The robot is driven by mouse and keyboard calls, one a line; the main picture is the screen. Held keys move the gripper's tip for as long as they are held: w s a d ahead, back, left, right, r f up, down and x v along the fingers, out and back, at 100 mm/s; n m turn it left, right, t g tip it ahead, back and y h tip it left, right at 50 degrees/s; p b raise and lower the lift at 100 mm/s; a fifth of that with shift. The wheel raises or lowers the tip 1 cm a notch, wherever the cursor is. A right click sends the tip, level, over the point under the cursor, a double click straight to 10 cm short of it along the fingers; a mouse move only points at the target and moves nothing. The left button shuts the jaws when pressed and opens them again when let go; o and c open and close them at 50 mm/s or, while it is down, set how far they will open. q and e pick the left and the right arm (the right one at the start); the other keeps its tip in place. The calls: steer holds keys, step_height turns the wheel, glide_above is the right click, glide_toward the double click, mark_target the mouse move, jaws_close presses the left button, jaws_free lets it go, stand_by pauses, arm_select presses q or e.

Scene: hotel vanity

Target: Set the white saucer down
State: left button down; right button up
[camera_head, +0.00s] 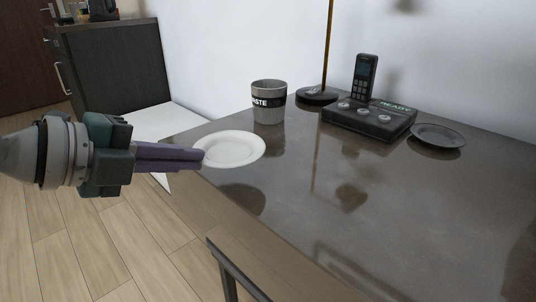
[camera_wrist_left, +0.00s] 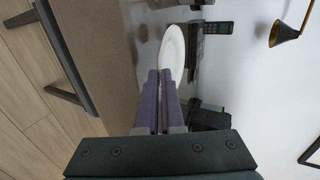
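The white saucer (camera_head: 234,149) is held near the left end of the dark glossy table (camera_head: 400,215). It looks level, and a dark patch on the tabletop below it suggests a gap, though I cannot tell how high it is. My left gripper (camera_head: 200,157) comes in from the left with its purple fingers shut on the saucer's left rim. In the left wrist view the saucer (camera_wrist_left: 172,50) shows edge-tilted beyond the fingertips (camera_wrist_left: 161,75). My right gripper is not in view.
A grey cup (camera_head: 268,105) stands just behind the saucer. A phone on its base (camera_head: 368,120), a lamp foot (camera_head: 317,96) and a dark saucer (camera_head: 438,136) stand farther back and right. The table's middle and front are clear. A dark cabinet (camera_head: 110,65) stands at the back left.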

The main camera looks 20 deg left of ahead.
arm_select(q)
steer(key=shift+f+b, duration=0.75)
steer(key=shift+f, duration=1.15)
steer(key=shift+f, duration=0.1)
steer(key=c, duration=1.1)
jaws_free()
steer(key=shift+o, duration=0.2)
